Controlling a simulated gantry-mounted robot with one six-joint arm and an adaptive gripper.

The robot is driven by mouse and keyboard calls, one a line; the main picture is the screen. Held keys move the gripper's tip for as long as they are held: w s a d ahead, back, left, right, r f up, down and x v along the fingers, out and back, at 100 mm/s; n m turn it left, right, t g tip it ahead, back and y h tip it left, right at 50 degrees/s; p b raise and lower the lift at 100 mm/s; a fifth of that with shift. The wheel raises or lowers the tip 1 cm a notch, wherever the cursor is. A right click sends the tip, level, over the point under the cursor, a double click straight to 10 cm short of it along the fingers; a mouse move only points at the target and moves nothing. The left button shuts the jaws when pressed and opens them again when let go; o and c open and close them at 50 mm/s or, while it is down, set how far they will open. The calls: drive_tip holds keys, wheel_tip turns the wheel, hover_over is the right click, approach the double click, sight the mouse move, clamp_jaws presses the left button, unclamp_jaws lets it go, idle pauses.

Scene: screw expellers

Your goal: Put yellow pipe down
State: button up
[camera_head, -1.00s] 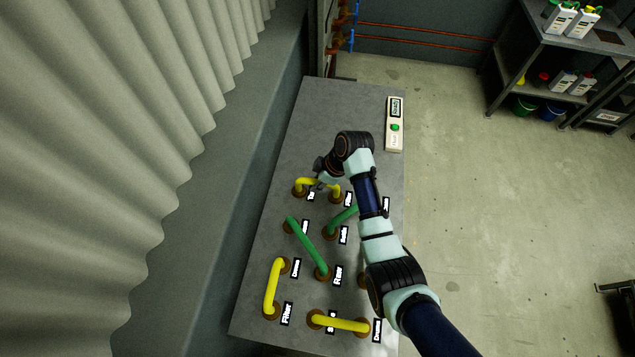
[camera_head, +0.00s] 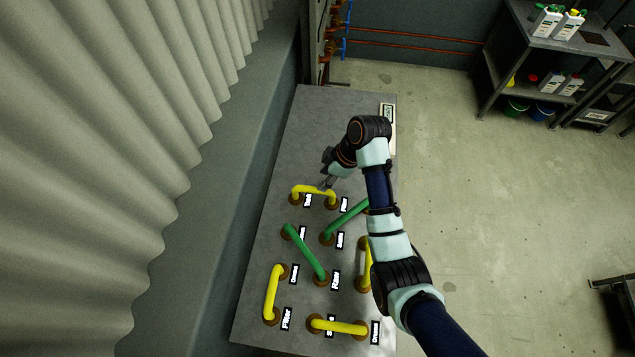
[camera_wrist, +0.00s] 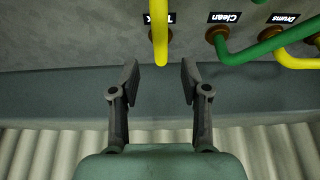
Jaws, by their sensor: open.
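A yellow pipe (camera_head: 313,189) spans two brown ports at the far end of the port group on the grey table. My gripper (camera_head: 326,186) is close beside this pipe in the head view, and its fingertips are hard to make out there. In the wrist view my gripper (camera_wrist: 160,75) is open and empty. The yellow pipe (camera_wrist: 160,45) hangs down in the picture between and just beyond its fingertips. I see no contact with either finger. The pipe's near-side port is only partly visible in the wrist view.
Two green pipes (camera_head: 305,252) cross other ports nearby. More yellow pipes (camera_head: 270,295) sit at the left, at the front (camera_head: 340,326) and partly behind my arm (camera_head: 366,262). A white button panel (camera_head: 388,120) lies at the table's far right. The table's far part is clear.

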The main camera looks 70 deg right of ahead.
drive_tip(key=shift+v, duration=1.3)
drive_tip(key=w+a+r+t+h, duration=0.1)
drive_tip(key=w+a+r, duration=0.2)
drive_tip(key=w+a, duration=0.5)
drive_tip(key=w+a+r+t+h, duration=0.1)
drive_tip(key=w+a+r+t, duration=0.1)
drive_tip(key=w+a, duration=0.6)
drive_tip(key=s+a+r+t, duration=0.1)
drive_tip(key=a+r, duration=0.3)
drive_tip(key=a, duration=0.4)
drive_tip(key=s+a+r+m+t, duration=0.1)
drive_tip(key=a+r, duration=0.3)
drive_tip(key=a, duration=0.5)
drive_tip(key=s+a+r+m+t+y, duration=0.1)
drive_tip(key=a+r+t, duration=0.2)
drive_tip(key=a, duration=0.5)
drive_tip(key=shift+s+a+r, duration=0.2)
drive_tip(key=shift+a+r, duration=0.2)
drive_tip(key=shift+r, duration=0.4)
